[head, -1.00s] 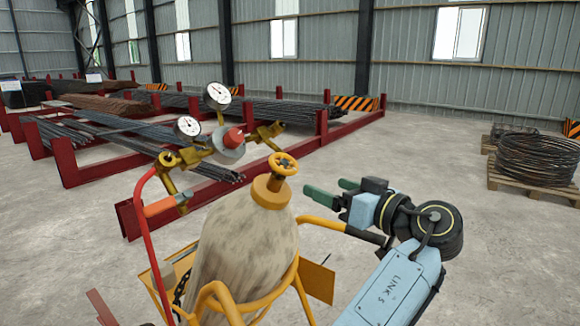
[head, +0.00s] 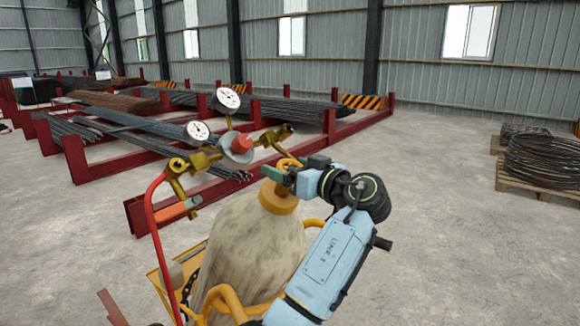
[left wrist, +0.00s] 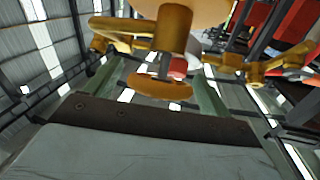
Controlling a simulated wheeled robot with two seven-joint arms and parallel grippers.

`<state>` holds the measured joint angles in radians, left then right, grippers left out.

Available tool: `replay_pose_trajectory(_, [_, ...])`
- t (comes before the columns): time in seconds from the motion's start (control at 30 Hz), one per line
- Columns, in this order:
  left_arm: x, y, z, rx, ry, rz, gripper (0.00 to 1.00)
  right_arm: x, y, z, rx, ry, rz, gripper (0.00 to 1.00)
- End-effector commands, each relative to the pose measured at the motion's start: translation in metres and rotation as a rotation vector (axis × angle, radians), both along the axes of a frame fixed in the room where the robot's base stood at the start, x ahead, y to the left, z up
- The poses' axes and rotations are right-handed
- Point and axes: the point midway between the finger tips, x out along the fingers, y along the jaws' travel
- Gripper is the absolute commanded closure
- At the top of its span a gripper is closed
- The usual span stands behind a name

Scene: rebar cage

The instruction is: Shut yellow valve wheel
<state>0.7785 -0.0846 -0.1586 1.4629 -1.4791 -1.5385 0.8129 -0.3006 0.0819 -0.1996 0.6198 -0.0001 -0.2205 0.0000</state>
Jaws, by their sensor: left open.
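The yellow valve wheel (head: 289,163) sits on top of the gas cylinder (head: 245,245), mostly hidden by my left gripper in the head view. My left gripper (head: 281,173) is open, its green fingers at the wheel. In the left wrist view, the wheel (left wrist: 159,87) shows between the two spread fingers (left wrist: 157,90), with room on both sides. I cannot tell whether a finger touches it. My right gripper is in neither view.
Beside the valve stand two gauges (head: 228,100), a regulator with a red knob (head: 241,143) and a red hose (head: 157,240). A yellow cart frame (head: 228,297) surrounds the cylinder. Rebar racks (head: 140,215) stand behind.

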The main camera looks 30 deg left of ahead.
Motion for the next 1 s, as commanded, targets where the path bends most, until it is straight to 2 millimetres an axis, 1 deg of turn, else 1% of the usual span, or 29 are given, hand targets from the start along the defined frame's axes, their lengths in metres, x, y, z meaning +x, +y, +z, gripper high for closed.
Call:
replay_pose_trajectory(0.27, [0.0005, 0.0012, 0.0, 0.0, 0.0, -0.001, 0.18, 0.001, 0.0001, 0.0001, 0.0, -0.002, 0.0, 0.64])
replay_pose_trajectory(0.6, [0.0005, 0.0009, 0.0, 0.0, 0.0, -0.001, 0.62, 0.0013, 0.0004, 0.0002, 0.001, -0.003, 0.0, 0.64])
replay_pose_trajectory(0.83, [0.0004, 0.0007, 0.0003, 0.0, 0.006, -0.017, 0.62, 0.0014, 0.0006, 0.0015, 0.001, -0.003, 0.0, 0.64])
replay_pose_trajectory(1.0, [0.0004, 0.0006, 0.0004, 0.002, 0.033, -0.073, 0.62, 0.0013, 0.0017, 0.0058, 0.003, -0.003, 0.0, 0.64])
